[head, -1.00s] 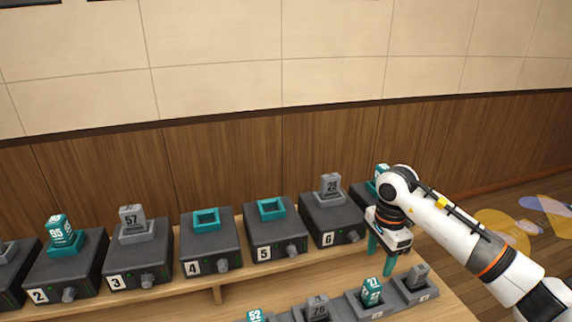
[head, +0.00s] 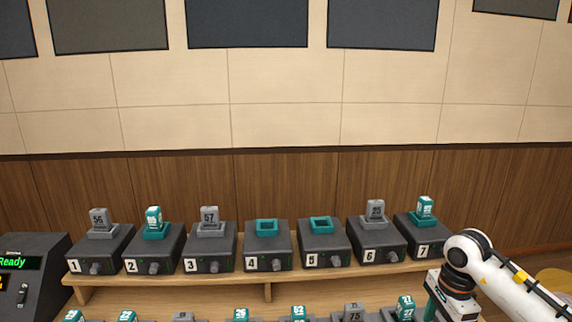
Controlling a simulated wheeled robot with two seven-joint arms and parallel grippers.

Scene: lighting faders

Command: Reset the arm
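My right arm comes in from the lower right, and its gripper (head: 432,312) is at the bottom edge, in front of box 7 (head: 424,246). Its fingertips are cut off or hidden, so its opening does not show clearly. My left gripper is not in view. Numbered dark boxes stand in a row on a wooden shelf (head: 330,277). Boxes 1, 3 and 6 (head: 376,243) hold grey number blocks; boxes 2 and 7 hold teal ones. Box 4 (head: 267,250) and box 5 (head: 325,248) have empty teal sockets.
Below the shelf, more teal and grey number blocks (head: 298,312) stand in a front row, partly cut off. A dark console (head: 35,272) with a green "Ready" display is at the far left. Dark panels (head: 247,22) hang on the wall above.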

